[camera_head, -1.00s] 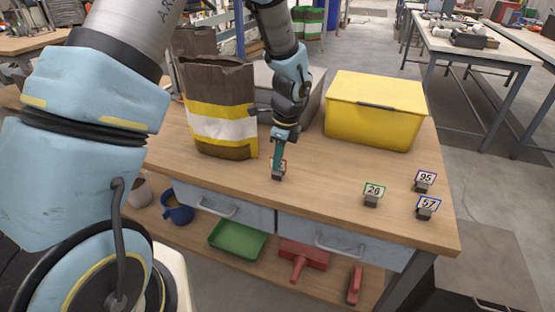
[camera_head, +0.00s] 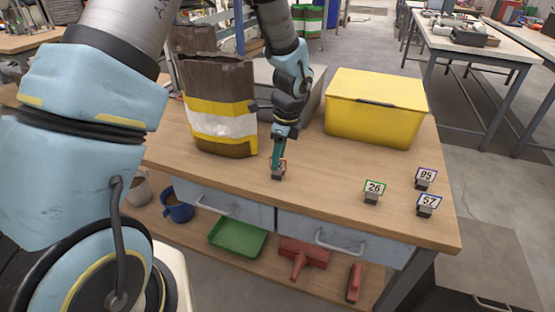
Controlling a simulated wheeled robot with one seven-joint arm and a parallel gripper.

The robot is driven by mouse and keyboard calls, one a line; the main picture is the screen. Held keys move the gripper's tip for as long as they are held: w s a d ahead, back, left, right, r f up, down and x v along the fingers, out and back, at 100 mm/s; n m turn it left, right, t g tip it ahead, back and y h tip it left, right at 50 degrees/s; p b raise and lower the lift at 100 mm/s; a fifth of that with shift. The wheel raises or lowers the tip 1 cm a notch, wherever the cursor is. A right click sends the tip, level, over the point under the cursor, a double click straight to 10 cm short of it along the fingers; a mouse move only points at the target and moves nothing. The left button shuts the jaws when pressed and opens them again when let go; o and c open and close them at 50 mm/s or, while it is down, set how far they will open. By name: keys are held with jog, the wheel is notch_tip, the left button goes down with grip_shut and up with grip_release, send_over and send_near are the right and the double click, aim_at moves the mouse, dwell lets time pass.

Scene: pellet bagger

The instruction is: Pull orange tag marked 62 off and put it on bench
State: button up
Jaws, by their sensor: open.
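The orange-edged tag (camera_head: 284,165) sits low on the wooden bench (camera_head: 330,182), mostly hidden behind my gripper, so its number cannot be read. A small dark holder (camera_head: 278,174) is under it. My gripper (camera_head: 277,170) points down right at the tag, its jaws open around or just in front of it; I cannot tell which. The other tags stand to the right in their own holders: green-edged 26 (camera_head: 374,187), blue-edged 57 (camera_head: 429,199) and a purple-edged one (camera_head: 426,175) that looks like 95.
A brown bag with yellow and white bands (camera_head: 220,110) stands left of my gripper. A closed yellow bin (camera_head: 375,110) and a grey box (camera_head: 318,95) stand behind. The bench top is bare between my gripper and tag 26, and along the front edge.

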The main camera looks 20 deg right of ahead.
notch_tip(320, 180, up, 10)
jog(key=s+d+b, duration=0.1)
jog(key=shift+f, duration=0.1)
dwell(1.0)
